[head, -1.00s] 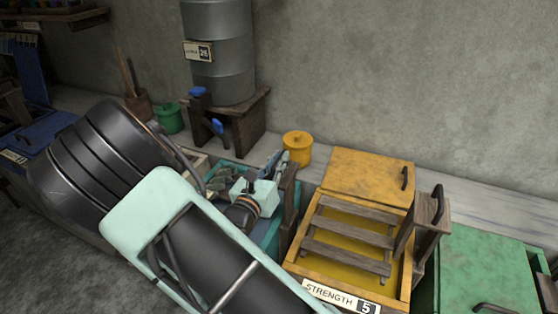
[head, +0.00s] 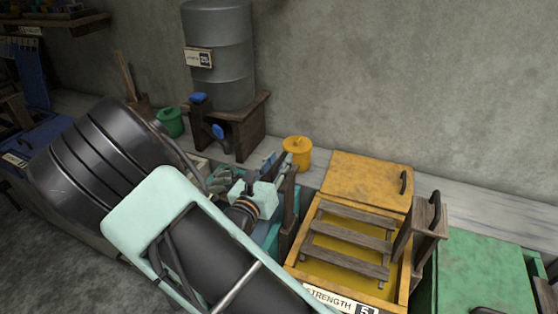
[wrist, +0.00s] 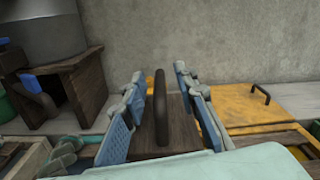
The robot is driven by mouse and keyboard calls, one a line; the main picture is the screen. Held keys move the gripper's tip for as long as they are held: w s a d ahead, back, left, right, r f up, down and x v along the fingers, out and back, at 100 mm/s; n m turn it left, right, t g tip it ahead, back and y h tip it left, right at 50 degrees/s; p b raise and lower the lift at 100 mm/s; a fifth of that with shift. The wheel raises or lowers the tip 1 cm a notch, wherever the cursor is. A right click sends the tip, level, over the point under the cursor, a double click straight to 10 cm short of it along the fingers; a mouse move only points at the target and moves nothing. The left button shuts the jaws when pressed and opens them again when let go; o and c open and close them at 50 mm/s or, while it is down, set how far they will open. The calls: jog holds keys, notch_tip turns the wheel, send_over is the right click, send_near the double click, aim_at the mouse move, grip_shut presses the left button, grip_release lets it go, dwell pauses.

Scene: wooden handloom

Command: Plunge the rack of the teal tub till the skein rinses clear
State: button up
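The teal tub (head: 271,243) stands left of the yellow tub in the head view, largely hidden by my arm. Its rack has a dark wooden upright (head: 287,205) with a dark handle. In the wrist view this wooden board (wrist: 178,128) carries the upright handle (wrist: 160,105). My gripper (wrist: 160,72) has its two blue-padded fingers on either side of the handle, with a visible gap each side. In the head view my gripper (head: 272,168) is at the top of the upright. The skein and the water inside the tub are not clearly visible.
A yellow tub (head: 403,285) with slats and a "STRENGTH 5" sign stands right of the teal tub. A green tub (head: 490,270) is farther right. A yellow pot (head: 297,153) and a grey tank (head: 220,60) on a wooden stand (head: 245,125) are behind, by the wall.

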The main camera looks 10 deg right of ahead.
jog(key=v, duration=1.1)
jog(key=shift+s, duration=0.25)
jog(key=shift+a, duration=0.15)
